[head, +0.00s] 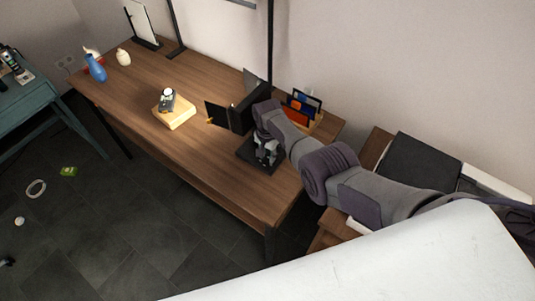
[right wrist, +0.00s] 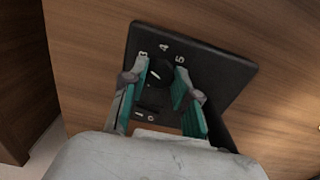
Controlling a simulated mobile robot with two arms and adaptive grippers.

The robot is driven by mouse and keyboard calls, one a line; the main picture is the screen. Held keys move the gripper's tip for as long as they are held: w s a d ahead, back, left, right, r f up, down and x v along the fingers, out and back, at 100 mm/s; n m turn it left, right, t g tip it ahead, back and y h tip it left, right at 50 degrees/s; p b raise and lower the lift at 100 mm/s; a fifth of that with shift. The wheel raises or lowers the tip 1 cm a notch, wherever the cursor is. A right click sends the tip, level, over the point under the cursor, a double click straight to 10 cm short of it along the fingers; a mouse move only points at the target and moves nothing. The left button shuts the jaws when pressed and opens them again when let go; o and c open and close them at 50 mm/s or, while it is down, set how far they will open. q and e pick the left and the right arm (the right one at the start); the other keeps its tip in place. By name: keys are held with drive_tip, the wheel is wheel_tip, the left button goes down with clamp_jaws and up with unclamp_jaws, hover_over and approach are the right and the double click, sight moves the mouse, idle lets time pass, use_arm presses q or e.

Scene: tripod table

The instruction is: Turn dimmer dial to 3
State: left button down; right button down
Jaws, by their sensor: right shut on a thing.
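The dimmer (head: 246,157) is a flat black plate on the right end of the wooden table. In the right wrist view the plate (right wrist: 208,52) carries a round black dial (right wrist: 160,74) with white digits around it. The 4 and 5 read clearly; another digit at the upper left is small and partly unclear. A pale mark shows on the dial, but I cannot tell which digit it points at. My right gripper (head: 266,155) is over the plate. In the right wrist view its teal-padded fingers (right wrist: 162,84) are shut on the dial, one on each side. My left gripper is not in view.
A dark upright panel (head: 243,110) and a holder with colourful cards (head: 302,108) stand close to my right gripper. A small figure on a wooden block (head: 175,112), a blue bottle (head: 95,68) and a cream vase (head: 123,57) stand farther left. The table's front middle is clear.

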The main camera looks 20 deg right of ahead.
sight(267, 156)
drive_tip(key=shift+w+r, duration=0.1)
idle(0.3)
drive_tip(key=c, duration=1)
unclamp_jaws()
drive_tip(key=shift+o, duration=0.7)
wheel_tip(267, 156, up, 12)
